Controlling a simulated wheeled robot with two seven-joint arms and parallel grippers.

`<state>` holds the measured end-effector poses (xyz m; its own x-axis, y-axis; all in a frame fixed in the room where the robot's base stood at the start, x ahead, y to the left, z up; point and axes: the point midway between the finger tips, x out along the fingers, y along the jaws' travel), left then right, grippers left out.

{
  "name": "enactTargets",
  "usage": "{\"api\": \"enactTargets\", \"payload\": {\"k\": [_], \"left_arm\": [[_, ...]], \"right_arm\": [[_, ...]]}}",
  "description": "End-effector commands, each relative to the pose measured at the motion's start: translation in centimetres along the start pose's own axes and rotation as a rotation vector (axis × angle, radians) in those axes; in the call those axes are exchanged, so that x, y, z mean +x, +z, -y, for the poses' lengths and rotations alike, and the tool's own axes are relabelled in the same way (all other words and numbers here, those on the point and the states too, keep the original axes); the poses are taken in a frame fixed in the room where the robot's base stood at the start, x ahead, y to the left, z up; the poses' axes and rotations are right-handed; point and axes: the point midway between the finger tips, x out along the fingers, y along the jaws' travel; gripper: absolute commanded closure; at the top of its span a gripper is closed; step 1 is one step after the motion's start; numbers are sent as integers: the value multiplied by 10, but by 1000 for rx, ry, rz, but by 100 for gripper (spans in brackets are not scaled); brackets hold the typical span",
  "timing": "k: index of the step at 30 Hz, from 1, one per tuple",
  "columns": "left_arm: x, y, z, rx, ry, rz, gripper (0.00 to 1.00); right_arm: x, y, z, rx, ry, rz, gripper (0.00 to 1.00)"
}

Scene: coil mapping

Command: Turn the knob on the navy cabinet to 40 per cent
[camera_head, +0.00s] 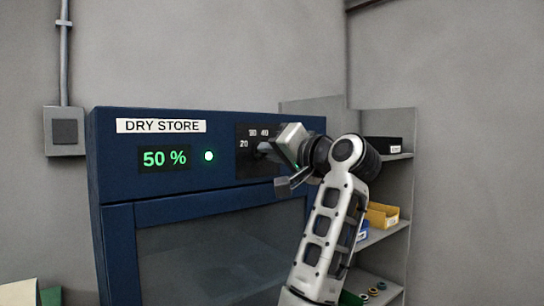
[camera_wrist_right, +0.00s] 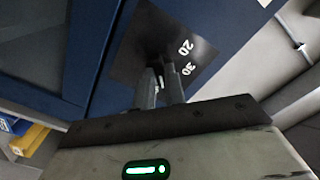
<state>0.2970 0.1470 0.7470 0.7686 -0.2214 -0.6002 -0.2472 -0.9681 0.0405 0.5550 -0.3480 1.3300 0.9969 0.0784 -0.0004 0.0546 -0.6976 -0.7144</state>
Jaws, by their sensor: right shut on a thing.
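The navy cabinet (camera_head: 115,170) stands in the middle of the head view, with a "DRY STORE" label (camera_head: 160,126) on its top panel. Its green display (camera_head: 165,158) reads 50 %, and a lit green-white lamp (camera_head: 208,156) is beside it. A black dial plate (camera_head: 245,165) with printed numbers such as 20 and 40 is to the right. My right gripper (camera_head: 268,152) is at this plate, shut on the knob, which the fingers mostly hide. In the right wrist view the fingers (camera_wrist_right: 160,88) meet at the plate (camera_wrist_right: 150,45), near the numbers 20 and 30. My left gripper is not in view.
A grey shelf unit (camera_head: 398,228) stands right of the cabinet, behind my right arm, with a yellow bin (camera_head: 382,216) and a black box (camera_head: 383,145). A grey wall box (camera_head: 65,131) with a conduit is at the left.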

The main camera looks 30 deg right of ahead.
Motion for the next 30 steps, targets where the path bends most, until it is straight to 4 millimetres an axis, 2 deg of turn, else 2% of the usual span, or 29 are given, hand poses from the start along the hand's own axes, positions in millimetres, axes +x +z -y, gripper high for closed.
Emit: {"api": "enactTargets", "payload": {"k": [6,15,30], "left_arm": [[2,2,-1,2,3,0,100],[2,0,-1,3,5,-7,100],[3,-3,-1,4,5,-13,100]], "right_arm": [[0,0,-2,-178,5,0,100],[0,0,-1,-341,4,1,100],[0,0,0,-405,1,1,100]]}}
